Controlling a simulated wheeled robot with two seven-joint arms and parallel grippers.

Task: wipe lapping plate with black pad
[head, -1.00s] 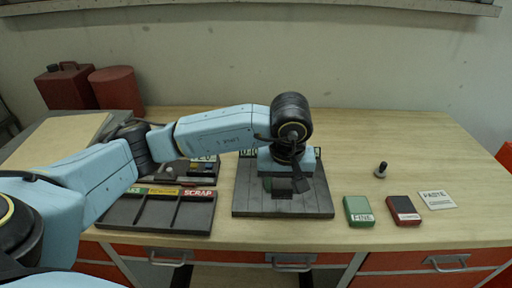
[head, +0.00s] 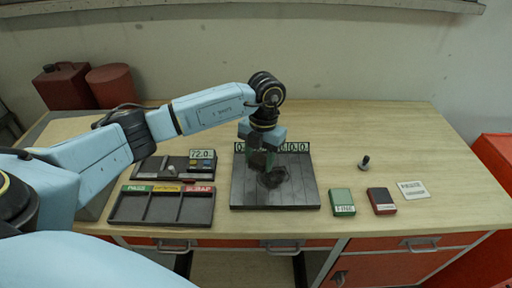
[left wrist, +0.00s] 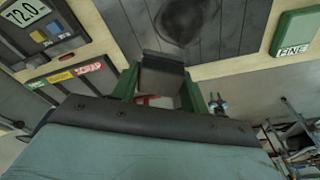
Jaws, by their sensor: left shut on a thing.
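The lapping plate (head: 300,194) is a dark grey, grooved square on the bench, with number labels at its back edge. A round black smudge (head: 273,178) lies on it and also shows in the left wrist view (left wrist: 187,18). My left gripper (head: 259,160) is over the back left part of the plate, pointing down. In the left wrist view its green fingers (left wrist: 160,90) are shut on the black pad (left wrist: 163,74). I cannot tell whether the pad touches the plate. My right gripper is not in view.
A green FINE block (head: 342,202), a dark red block (head: 381,201), a white card (head: 413,190) and a small knob (head: 364,162) are right. The back right bench is clear.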

